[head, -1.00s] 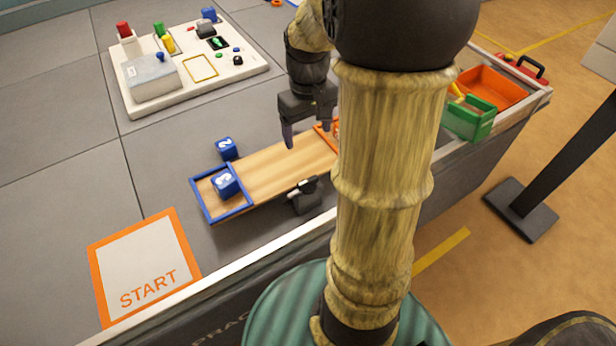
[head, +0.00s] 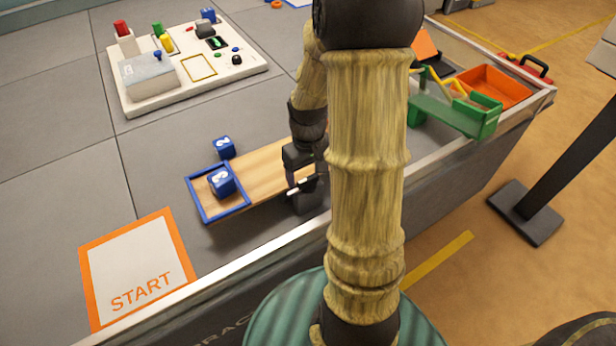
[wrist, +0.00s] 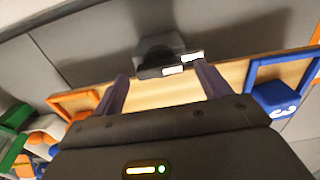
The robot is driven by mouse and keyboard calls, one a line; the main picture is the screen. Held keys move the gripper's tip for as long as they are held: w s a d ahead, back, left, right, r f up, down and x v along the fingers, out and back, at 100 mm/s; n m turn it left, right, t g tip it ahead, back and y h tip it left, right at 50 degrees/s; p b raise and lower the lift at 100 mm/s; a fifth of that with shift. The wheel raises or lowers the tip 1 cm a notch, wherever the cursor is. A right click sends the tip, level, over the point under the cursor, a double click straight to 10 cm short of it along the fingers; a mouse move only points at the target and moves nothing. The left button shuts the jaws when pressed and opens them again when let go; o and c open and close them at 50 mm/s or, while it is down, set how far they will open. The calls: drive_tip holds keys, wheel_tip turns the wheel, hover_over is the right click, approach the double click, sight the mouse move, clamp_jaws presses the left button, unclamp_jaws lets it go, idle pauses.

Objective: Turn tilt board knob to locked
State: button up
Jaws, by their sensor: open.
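The tilt board (head: 262,173) is a wooden plank with a blue-framed end at the left; my arm hides its right part. Its dark knob (head: 306,203) with white marks is on the front side, partly covered by my gripper (head: 304,182). In the wrist view the knob (wrist: 156,52) lies just beyond and between the two fingertips, and the board (wrist: 165,92) runs across beneath them. My gripper (wrist: 163,84) is open with nothing between its fingers. I cannot tell whether a finger touches the knob, nor read its setting.
A numbered blue cube (head: 221,181) sits in the blue frame; another blue cube (head: 224,147) stands behind the board. A white control panel (head: 190,88) is at the back left. A START mat (head: 137,268) lies front left.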

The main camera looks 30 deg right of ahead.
drive_tip(key=shift+f, duration=0.6)
drive_tip(key=shift+c, duration=0.3)
drive_tip(key=c, duration=0.9)
